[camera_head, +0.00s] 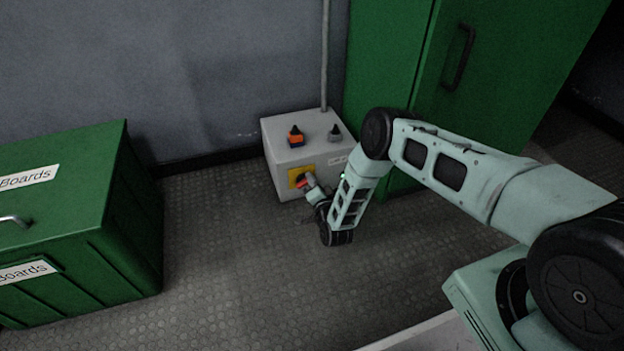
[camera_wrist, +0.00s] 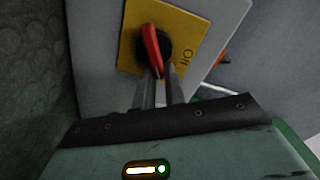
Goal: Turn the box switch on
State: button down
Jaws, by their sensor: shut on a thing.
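The box (camera_head: 296,148) is a grey cabinet standing on the floor against the wall. Its front carries a yellow plate (camera_head: 293,177) with a red rotary switch handle (camera_head: 302,183). In the wrist view, the red handle (camera_wrist: 151,48) sits on a black round base in the yellow plate (camera_wrist: 185,25), tilted a little from upright. The letters on the plate are only partly readable. My gripper (camera_wrist: 159,82) is at the lower end of the handle, its two fingers close together on either side of the tip. In the head view, my gripper (camera_head: 309,182) reaches the box front from the right.
An orange-and-black connector (camera_head: 295,137) and a grey one (camera_head: 335,133) stand on top of the box. A pipe (camera_head: 325,55) rises behind it. A green cabinet (camera_head: 400,60) stands right, a green crate (camera_head: 125,200) left. Floor (camera_head: 230,260) between is clear.

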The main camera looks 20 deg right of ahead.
jog(key=shift+s+a+f, duration=0.3)
jog(key=shift+a+f, duration=0.1)
jog(key=shift+a, duration=0.05)
jog(key=c, duration=1.5)
grip_release()
jog(key=shift+o, duration=0.2)
jog(key=shift+w+d+r, duration=0.1)
jog(key=s+p, duration=0.6)
jog(key=s, duration=0.6)
jog(key=shift+p, duration=0.35)
